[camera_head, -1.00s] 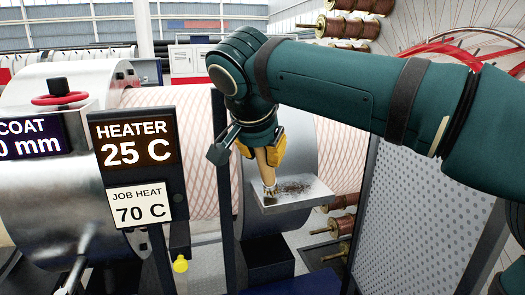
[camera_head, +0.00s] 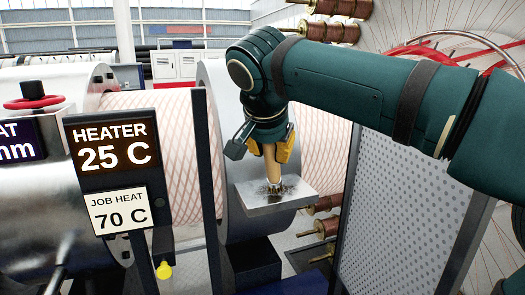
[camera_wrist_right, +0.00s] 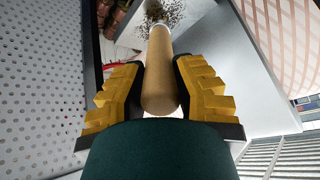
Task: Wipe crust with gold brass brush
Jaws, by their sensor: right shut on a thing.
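My right gripper (camera_head: 272,150) is shut on the tan handle of the brush (camera_head: 271,165), which points down. The brush's gold bristle end (camera_head: 275,187) meets the metal plate (camera_head: 300,197) at a dark, speckled crust (camera_head: 259,189). In the right wrist view the handle (camera_wrist_right: 161,75) stands between the yellow-padded fingers of my right gripper (camera_wrist_right: 160,85). Crust specks (camera_wrist_right: 165,12) show around the brush's far end there; the bristles are mostly hidden by the handle. My left gripper is not in view.
A heater sign (camera_head: 115,143) reading 25 C and a job heat sign (camera_head: 118,210) reading 70 C stand left of the plate. A grey perforated panel (camera_head: 405,210) stands to its right. Wire spools (camera_head: 325,30) hang behind, and a large patterned roll (camera_head: 160,120) lies behind the signs.

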